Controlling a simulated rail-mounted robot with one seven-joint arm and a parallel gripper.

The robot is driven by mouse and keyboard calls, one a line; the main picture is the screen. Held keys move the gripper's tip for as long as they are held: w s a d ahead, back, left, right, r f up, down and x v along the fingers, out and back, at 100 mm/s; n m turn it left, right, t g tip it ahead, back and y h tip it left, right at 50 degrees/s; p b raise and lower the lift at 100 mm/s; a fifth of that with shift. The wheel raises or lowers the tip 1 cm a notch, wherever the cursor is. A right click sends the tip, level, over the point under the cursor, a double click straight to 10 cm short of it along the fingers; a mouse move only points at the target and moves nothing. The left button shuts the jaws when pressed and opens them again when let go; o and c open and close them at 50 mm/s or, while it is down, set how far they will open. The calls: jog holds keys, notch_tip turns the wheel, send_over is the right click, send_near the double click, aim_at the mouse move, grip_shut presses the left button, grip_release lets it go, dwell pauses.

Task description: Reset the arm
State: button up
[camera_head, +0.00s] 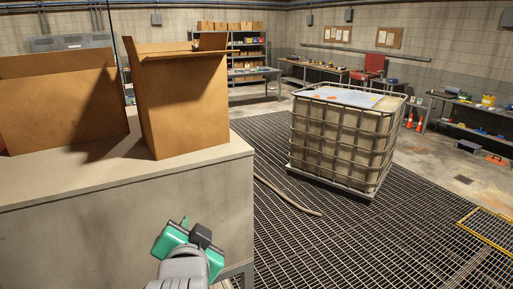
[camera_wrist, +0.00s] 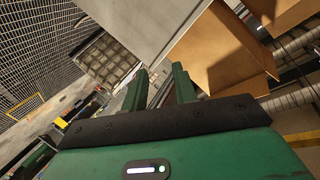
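My gripper (camera_head: 190,238) shows at the bottom of the head view, green with a dark grey part, in front of the grey-beige counter's side. In the wrist view its two green fingers (camera_wrist: 160,88) stand apart with nothing between them. The fingertips touch nothing that I can see. Part of my grey wrist shows below it in the head view.
Two open cardboard boxes, one at left (camera_head: 62,108) and one nearer the counter's right end (camera_head: 185,105), stand on the counter (camera_head: 60,185). A caged tank (camera_head: 340,140) stands on the floor grating at right. A hose (camera_head: 285,195) lies between them.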

jog(key=s+d+r+n+t, duration=0.2)
jog(key=s+d+r+t, duration=0.1)
jog(key=s+r, duration=0.4)
jog(key=s+d+r+n+t+h+p, duration=0.1)
jog(key=s+d+r+t, duration=0.3)
jog(key=s+r, duration=0.3)
jog(key=s+d+r+n+t+h+p, duration=0.1)
jog(key=s+d+r+n+t, duration=0.1)
jog(key=s+d+r, duration=0.4)
notch_tip(320, 180, up, 5)
jog(key=shift+s+r+n+t, duration=0.1)
jog(key=shift+s+n+t, duration=0.2)
jog(key=shift+s+t, duration=0.45)
jog(key=shift+w, duration=0.1)
